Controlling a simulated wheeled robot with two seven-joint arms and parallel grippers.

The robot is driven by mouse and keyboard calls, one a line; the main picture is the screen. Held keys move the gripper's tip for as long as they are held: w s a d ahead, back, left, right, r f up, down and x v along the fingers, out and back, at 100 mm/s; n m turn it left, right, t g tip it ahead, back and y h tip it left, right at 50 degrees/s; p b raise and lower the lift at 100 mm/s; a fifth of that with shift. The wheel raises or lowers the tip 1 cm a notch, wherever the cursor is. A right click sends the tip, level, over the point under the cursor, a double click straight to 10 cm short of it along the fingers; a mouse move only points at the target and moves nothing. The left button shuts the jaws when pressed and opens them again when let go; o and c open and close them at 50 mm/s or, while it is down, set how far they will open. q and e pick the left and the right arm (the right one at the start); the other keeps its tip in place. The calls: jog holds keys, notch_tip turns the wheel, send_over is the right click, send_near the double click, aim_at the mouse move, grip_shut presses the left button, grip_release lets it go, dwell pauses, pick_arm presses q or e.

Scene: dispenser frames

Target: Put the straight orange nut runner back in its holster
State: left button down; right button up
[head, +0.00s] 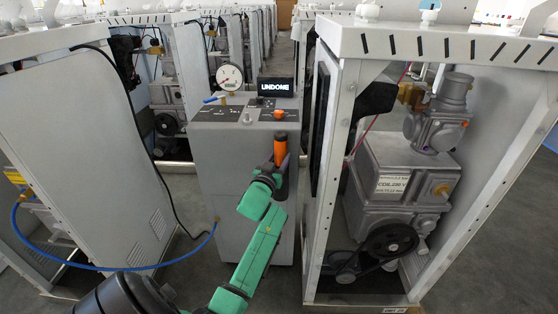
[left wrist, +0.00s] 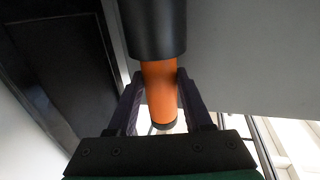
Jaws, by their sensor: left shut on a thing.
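The straight orange nut runner (head: 280,149) stands upright at the front right of the grey console, its orange part on top. My left gripper (head: 273,172) is shut on it from the front. In the left wrist view, the two dark fingers (left wrist: 160,97) flank the orange shaft (left wrist: 159,80). A wider black cylinder (left wrist: 157,28), which looks like the holster, meets the orange shaft there. It also shows as a dark tube (head: 284,183) below the orange part. How deep the shaft sits in it is hidden. My right gripper is not in view.
The grey console (head: 215,160) carries a round gauge (head: 229,77), a display (head: 276,87) reading UNDONE, and an orange knob (head: 279,114). A framed machine cabinet (head: 325,220) stands close on the right. A blue hose (head: 120,268) curves across the left.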

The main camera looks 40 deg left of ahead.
pick_arm(q)
jog(key=shift+r, duration=0.1)
jog(key=shift+c, duration=1.6)
grip_release()
